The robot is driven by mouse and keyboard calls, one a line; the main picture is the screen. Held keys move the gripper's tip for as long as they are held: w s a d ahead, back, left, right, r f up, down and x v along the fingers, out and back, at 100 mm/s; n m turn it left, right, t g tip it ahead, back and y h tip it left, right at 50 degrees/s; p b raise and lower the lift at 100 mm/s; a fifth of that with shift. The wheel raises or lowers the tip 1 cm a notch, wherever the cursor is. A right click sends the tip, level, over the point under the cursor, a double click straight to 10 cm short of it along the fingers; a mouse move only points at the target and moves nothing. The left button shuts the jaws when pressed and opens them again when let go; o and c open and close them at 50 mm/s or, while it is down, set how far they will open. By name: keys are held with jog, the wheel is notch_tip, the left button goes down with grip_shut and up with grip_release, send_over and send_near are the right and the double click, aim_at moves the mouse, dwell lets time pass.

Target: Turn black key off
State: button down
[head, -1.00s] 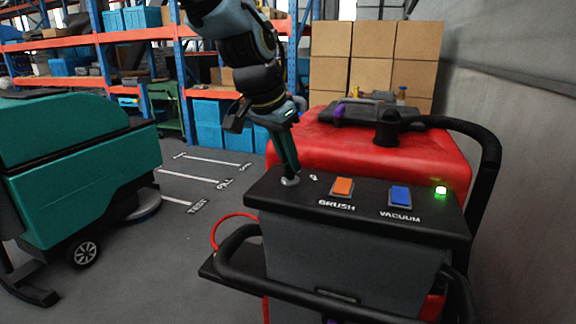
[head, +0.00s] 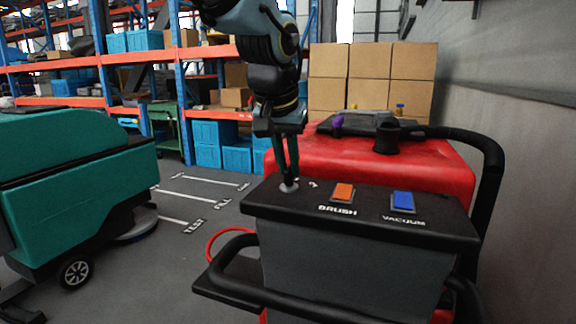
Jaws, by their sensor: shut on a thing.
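My gripper (head: 289,180) points down at the left end of the black control panel (head: 365,215) on the red scrubber (head: 440,172). Its fingers are shut at the round grey key switch (head: 289,187). The black key is hidden between the fingertips, so its angle cannot be made out. A small white mark (head: 314,184) lies just right of the switch. No green light shows on the panel's right end.
An orange BRUSH switch (head: 343,192) and a blue VACUUM switch (head: 403,202) sit right of my gripper. A black handlebar (head: 330,303) runs along the front. A teal scrubber (head: 75,180) stands left, with open floor between. Cardboard boxes (head: 370,75) are stacked behind.

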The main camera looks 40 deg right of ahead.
jog(key=c, duration=0.9)
grip_release()
jog(key=shift+o, duration=0.2)
jog(key=b+v, duration=0.1)
jog(key=v, duration=0.9)
jog(key=shift+r, duration=0.4)
jog(key=shift+a, duration=0.15)
jog(key=w+a+f+n+y, duration=0.2)
jog(key=w+a+f+n, duration=0.3)
jog(key=w+a+f, duration=0.95)
jog(key=s+a+f+n, duration=0.1)
jog(key=a+f, duration=0.3)
jog(key=a, duration=0.3)
jog(key=s+a+f+n+y, duration=0.1)
jog(key=a+f, duration=0.3)
jog(key=a, duration=0.4)
jog(key=s+a+f+n+g, duration=0.1)
jog(key=a+f+n, duration=0.2)
jog(key=a+f, duration=0.2)
jog(key=a, duration=0.2)
jog(key=shift+a+y, duration=0.3)
jog(key=shift+a, duration=0.1)
